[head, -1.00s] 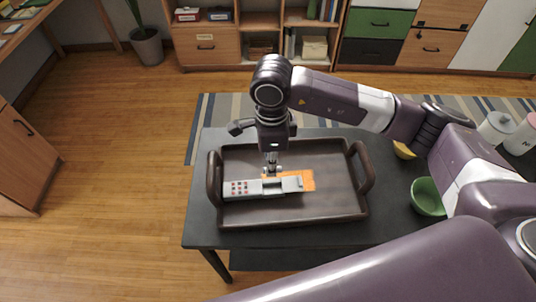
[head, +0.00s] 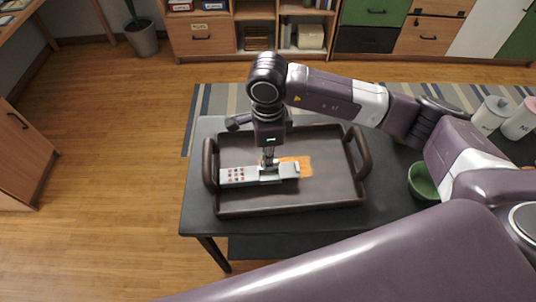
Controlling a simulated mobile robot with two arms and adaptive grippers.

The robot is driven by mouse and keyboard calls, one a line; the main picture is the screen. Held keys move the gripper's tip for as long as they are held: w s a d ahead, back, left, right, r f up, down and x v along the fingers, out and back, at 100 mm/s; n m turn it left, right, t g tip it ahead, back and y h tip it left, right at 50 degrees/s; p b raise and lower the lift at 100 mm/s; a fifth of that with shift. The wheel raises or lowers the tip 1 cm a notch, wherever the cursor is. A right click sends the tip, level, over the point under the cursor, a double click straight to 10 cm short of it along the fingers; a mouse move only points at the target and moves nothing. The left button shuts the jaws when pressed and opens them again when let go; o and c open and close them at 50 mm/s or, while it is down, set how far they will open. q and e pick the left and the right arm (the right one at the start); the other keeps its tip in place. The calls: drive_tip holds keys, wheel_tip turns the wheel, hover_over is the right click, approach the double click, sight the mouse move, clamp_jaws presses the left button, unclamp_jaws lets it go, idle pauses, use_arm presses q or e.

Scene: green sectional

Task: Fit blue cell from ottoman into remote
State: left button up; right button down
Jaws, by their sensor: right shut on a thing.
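The remote (head: 238,175) is a pale grey bar with reddish buttons at its left end, lying in the brown tray (head: 330,200). An orange patch (head: 304,165) shows on the tray behind its right end. My right gripper (head: 268,169) points down at the middle of the remote, its fingertips at or just above the surface. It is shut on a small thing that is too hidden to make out. No blue cell shows in view. Whether the fingertips touch the remote I cannot tell. My left gripper is out of view.
The tray has raised side handles and stands on a dark table (head: 196,213). A green bowl (head: 422,181) and pale canisters (head: 491,114) are to the right, near my right arm. The tray's right part is bare. Shelves (head: 255,36) stand at the back.

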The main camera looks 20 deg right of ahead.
wheel_tip(320, 180, down, 2)
drive_tip(key=shift+b, duration=0.6)
drive_tip(key=shift+f+b, duration=0.75)
drive_tip(key=c, duration=1.9)
unclamp_jaws()
drive_tip(key=shift+r, duration=0.1)
wheel_tip(320, 180, up, 12)
drive_tip(key=shift+f, duration=0.1)
